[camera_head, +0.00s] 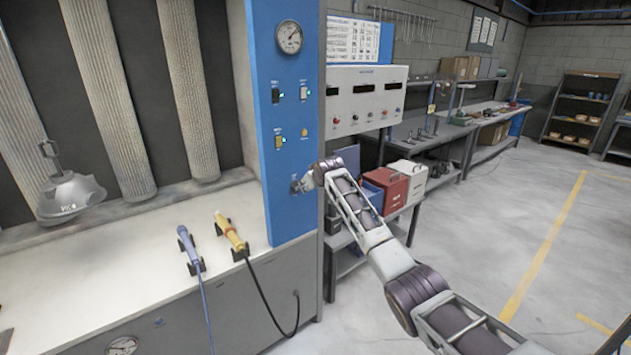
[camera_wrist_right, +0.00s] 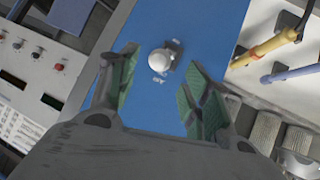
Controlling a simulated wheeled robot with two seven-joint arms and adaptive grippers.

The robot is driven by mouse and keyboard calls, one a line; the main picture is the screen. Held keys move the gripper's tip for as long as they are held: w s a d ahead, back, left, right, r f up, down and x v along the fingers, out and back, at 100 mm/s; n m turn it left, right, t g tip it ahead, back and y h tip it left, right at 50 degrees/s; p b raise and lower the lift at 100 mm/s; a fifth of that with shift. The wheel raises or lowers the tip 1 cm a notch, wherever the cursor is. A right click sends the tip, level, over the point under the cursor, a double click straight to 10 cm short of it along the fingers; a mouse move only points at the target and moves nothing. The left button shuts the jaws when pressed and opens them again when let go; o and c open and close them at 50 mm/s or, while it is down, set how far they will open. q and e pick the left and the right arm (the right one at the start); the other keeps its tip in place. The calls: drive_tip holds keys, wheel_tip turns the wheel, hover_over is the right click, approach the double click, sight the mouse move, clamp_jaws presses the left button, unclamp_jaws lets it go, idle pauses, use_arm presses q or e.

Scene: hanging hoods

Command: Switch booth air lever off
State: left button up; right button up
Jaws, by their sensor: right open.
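The blue booth panel (camera_head: 287,215) stands at the middle of the head view. In the right wrist view a lever with a rounded white knob (camera_wrist_right: 160,60) sits on the blue panel, with a small label beside it. My right gripper (camera_head: 302,184) is close to the lower part of this panel in the head view and mostly hides that spot. In the right wrist view the open fingers of my right gripper (camera_wrist_right: 159,80), with green pads, lie on either side of the knob, with gaps visible. I cannot tell which way the lever points. My left gripper is not in view.
Panel switches (camera_head: 279,141) and a gauge (camera_head: 289,37) are above my right gripper. A blue spray tool (camera_head: 190,249) and a yellow one (camera_head: 231,234) rest on the booth ledge. A red box (camera_head: 388,188) stands on a shelf behind my arm. Open floor lies right.

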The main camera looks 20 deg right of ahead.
drive_tip(key=v, duration=0.6)
idle(0.5)
idle(0.4)
wheel_tip(320, 180, down, 16)
drive_tip(key=s+g, duration=0.1)
drive_tip(key=s, duration=0.1)
drive_tip(key=s+f+g, duration=0.1)
drive_tip(key=s+f, duration=0.6)
drive_tip(key=f, duration=0.6)
drive_tip(key=s+d+f+g, duration=0.1)
drive_tip(key=s+f+g, duration=0.1)
drive_tip(key=s+f, duration=0.9)
drive_tip(key=s+f+g, duration=0.1)
drive_tip(key=s+f, duration=0.3)
drive_tip(key=f, duration=1.2)
drive_tip(key=s+f+g, duration=0.1)
drive_tip(key=s+f, duration=0.8)
drive_tip(key=s, duration=0.4)
drive_tip(key=s+f+g, duration=0.1)
drive_tip(key=s+f, duration=0.8)
drive_tip(key=s, duration=0.4)
drive_tip(key=s+f+g, duration=0.1)
drive_tip(key=s+f, duration=0.2)
drive_tip(key=s, duration=1.1)
drive_tip(key=s+a+f+g, duration=0.1)
drive_tip(key=s+f, duration=0.2)
drive_tip(key=s, duration=1.1)
drive_tip(key=shift+s+f+m+g, duration=0.2)
drive_tip(key=shift+f+m+g, duration=0.1)
drive_tip(key=shift+f+g, duration=0.1)
